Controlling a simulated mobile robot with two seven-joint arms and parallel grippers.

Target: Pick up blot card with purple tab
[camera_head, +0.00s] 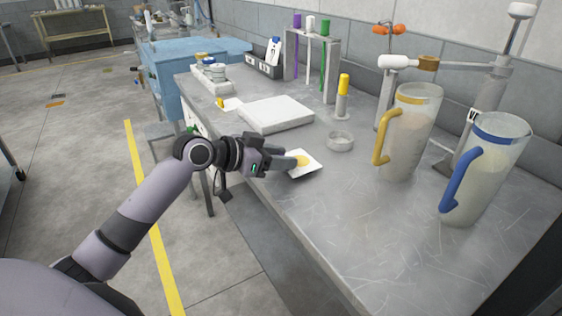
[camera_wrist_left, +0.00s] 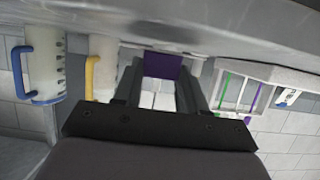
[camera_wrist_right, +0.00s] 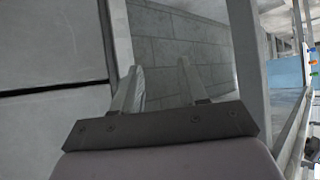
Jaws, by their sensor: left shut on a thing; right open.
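The gripper hides the tab in the head view. I cannot tell whether the card is lifted clear of the bench. My right gripper (camera_wrist_right: 157,82) is open and empty, away from the bench top.
A white slab (camera_head: 275,114), a shallow clear dish (camera_head: 340,141) and a yellow-capped tube (camera_head: 343,98) stand close behind the card. Yellow-handled (camera_head: 408,130) and blue-handled jugs (camera_head: 485,165) stand to the right. Another card (camera_head: 233,104) with an orange-yellow tab lies beyond the slab. The front bench surface is clear.

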